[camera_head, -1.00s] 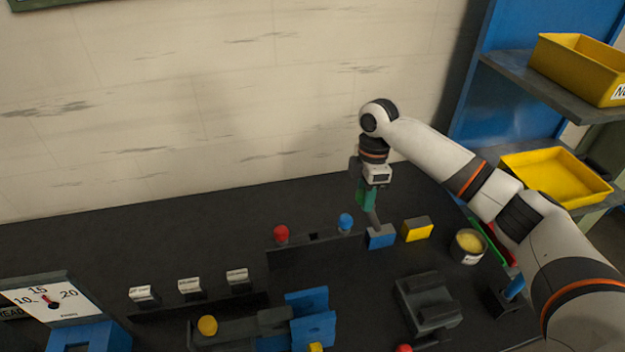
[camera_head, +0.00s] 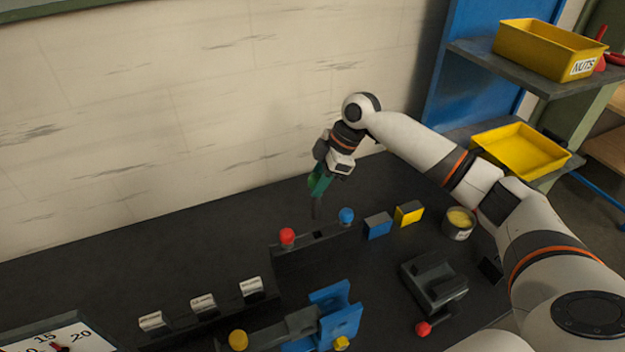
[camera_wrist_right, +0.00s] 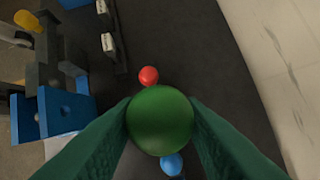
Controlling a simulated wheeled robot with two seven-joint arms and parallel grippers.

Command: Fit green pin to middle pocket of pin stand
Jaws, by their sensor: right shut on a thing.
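My right gripper (camera_head: 319,182) is shut on the green pin, whose round green head (camera_wrist_right: 160,120) fills the middle of the right wrist view between the green fingers. In the head view the pin's grey shank (camera_head: 316,208) points down, slightly tilted, above the pin stand. The dark pin stand (camera_head: 300,254) holds a red pin (camera_head: 287,237) at its left and a blue pin (camera_head: 346,216) at its right. The middle pocket (camera_head: 320,234) shows as a dark opening between them; the shank's tip is above it, apart. My left gripper is out of view.
A blue block (camera_head: 377,226) and a yellow block (camera_head: 409,213) stand right of the stand, with a round tin (camera_head: 459,223) beyond. A blue bracket (camera_head: 340,322) and labelled holders (camera_head: 203,304) lie in front. Table behind the stand is clear.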

